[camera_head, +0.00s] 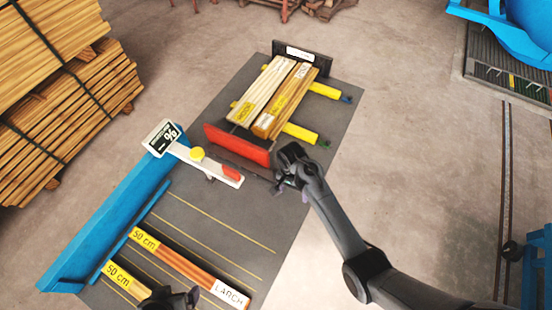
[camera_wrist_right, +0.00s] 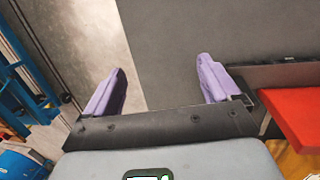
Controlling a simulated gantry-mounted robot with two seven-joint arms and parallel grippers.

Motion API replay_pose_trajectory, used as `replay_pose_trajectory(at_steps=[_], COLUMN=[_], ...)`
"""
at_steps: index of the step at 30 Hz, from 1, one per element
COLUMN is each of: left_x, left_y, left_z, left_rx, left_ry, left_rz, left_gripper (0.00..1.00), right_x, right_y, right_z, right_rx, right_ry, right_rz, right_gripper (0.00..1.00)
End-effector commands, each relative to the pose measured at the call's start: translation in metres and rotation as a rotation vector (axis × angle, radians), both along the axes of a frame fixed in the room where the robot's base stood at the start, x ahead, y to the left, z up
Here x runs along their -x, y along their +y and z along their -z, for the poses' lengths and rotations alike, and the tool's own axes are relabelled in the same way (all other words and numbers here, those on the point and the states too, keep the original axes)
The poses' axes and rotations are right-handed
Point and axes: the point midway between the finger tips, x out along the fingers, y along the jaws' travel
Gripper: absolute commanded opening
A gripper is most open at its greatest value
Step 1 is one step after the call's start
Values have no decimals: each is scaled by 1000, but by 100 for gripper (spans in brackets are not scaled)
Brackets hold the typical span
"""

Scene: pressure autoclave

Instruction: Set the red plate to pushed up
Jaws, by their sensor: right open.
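The red plate (camera_head: 237,144) stands at the near end of the pair of boards in the head view, its broad face toward the lower left. It also shows at the right edge of the right wrist view (camera_wrist_right: 297,112). My right gripper (camera_head: 280,184) is open and empty, just right of and below the plate's right end, apart from it. Its two purple fingers (camera_wrist_right: 158,82) are spread over the grey mat in the wrist view. My left gripper (camera_head: 170,297) shows only partly at the bottom edge of the head view; its jaws are unclear.
Two boards (camera_head: 262,98) lie on yellow bars (camera_head: 300,133) between the red plate and a black end plate (camera_head: 303,52). A white handheld meter (camera_head: 208,163) lies near the plate's left. A blue rail (camera_head: 110,215) and labelled 50 cm boards (camera_head: 180,263) are at lower left.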

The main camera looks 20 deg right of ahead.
Motion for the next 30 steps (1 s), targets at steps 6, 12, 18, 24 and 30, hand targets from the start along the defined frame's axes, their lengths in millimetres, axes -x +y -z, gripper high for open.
replay_pose_trajectory(at_steps=[6,12,18,24,30], left_x=[4,8,4,4,4], left_y=[1,3,3,2,0], left_z=[36,44,42,47,52], left_rx=[-6,-13,-14,-11,-3], left_ry=[10,20,8,8,8], left_rz=[4,9,10,8,4], left_gripper=[94,94,94,94,94], right_x=[-78,-98,-99,-99,-99], right_y=[13,14,13,13,13], right_z=[-46,-62,-39,-5,22], right_rx=[-21,-21,-21,-20,-21], right_ry=[-148,-194,-196,-195,-197], right_rz=[-6,-8,-8,-8,-9], right_gripper=[89,89,89,89,89])
